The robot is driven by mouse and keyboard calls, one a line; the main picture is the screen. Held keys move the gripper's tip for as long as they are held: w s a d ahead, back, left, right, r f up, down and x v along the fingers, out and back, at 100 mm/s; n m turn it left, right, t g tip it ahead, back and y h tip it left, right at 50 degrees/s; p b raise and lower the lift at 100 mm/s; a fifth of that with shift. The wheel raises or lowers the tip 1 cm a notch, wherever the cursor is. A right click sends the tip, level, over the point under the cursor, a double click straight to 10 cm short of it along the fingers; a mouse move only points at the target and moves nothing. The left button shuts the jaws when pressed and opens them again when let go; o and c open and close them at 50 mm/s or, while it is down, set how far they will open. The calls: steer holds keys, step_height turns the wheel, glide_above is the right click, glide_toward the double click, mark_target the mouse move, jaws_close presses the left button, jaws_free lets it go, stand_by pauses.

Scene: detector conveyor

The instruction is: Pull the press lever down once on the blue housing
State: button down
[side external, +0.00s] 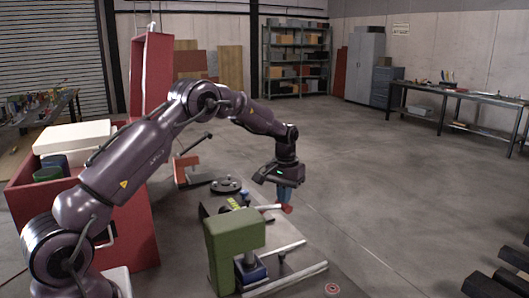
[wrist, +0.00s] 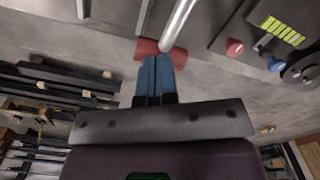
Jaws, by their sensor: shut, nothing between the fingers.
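The green press (side external: 226,243) stands at the front of the table. A blue housing (side external: 252,270) sits under its head, partly hidden. The lever shows as a pale metal rod (wrist: 178,25) ending in a red cylindrical handle (wrist: 148,46); in the side view the handle (side external: 287,209) is just below my fingers. My gripper (side external: 285,202) is shut and empty, its blue fingers pointing down. In the wrist view my fingertips (wrist: 157,58) overlap the middle of the handle, which shows on both sides of them. I cannot tell whether they touch it.
Two pale rails (side external: 290,279) run along the table near the press. A dark panel with a yellow key block (wrist: 281,31), a red button (wrist: 234,47) and a blue button (wrist: 277,63) lies close to the lever. A red ring (side external: 332,289) lies at the front.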

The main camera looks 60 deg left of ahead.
steer(key=shift+f, duration=0.45)
stand_by(0.6)
steer(key=shift+w+r, duration=0.1)
steer(key=shift+r, duration=2.25)
steer(key=s+r, duration=0.3)
steer(key=r, duration=0.5)
steer(key=s+r, duration=0.3)
steer(key=r, duration=0.5)
steer(key=shift+r, duration=0.35)
